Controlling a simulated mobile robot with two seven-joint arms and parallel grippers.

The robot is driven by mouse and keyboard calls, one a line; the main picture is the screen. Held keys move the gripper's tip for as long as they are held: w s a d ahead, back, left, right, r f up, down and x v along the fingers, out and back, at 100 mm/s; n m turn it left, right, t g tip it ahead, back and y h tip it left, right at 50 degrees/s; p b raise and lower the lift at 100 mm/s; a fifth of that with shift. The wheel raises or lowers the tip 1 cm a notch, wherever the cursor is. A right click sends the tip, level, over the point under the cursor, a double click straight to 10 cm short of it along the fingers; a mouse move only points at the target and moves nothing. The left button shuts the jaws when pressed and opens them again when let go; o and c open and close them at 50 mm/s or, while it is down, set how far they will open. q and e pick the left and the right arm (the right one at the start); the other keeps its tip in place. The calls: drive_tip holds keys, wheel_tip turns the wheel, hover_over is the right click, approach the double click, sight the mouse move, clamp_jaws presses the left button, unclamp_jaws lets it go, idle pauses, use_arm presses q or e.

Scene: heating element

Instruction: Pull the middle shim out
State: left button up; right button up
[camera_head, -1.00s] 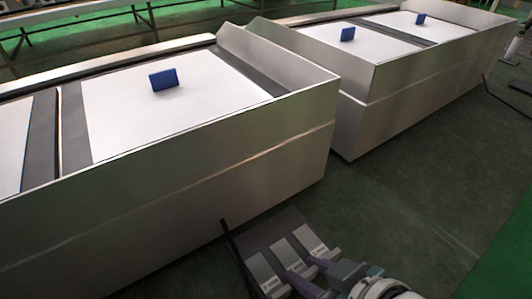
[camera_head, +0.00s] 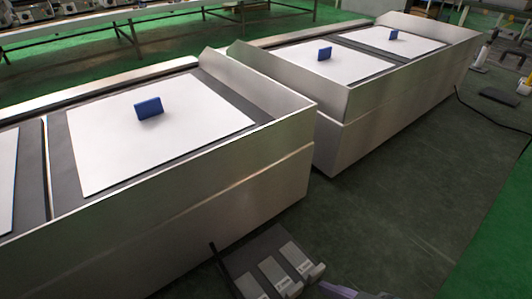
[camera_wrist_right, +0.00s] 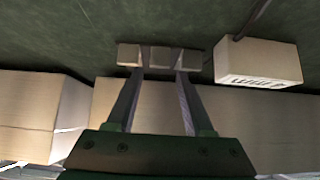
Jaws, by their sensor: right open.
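Three pale shims lie side by side on a dark grey holder (camera_head: 237,262) at the bottom of the head view. The middle shim (camera_head: 272,276) is between the left shim (camera_head: 248,288) and the right shim (camera_head: 297,260). In the right wrist view, the ends of the middle shim (camera_wrist_right: 160,57), one outer shim (camera_wrist_right: 129,54) and the other (camera_wrist_right: 190,61) show in a row. My right gripper (camera_wrist_right: 161,62) is open, with its fingertips on either side of the middle shim's end; contact cannot be told. Only a purple finger shows in the head view. My left gripper is out of view.
A metal-walled unit (camera_head: 200,195) with white panels and blue blocks (camera_head: 149,107) stands behind the holder. A second such unit (camera_head: 390,110) stands to the right. A pale box (camera_wrist_right: 258,62) is right of the fingers in the wrist view. The green floor at right is clear.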

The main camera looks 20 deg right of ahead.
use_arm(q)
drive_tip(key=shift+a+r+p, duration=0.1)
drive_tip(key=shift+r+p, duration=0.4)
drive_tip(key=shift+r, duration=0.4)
use_arm(e)
drive_tip(key=shift+v, duration=1.95)
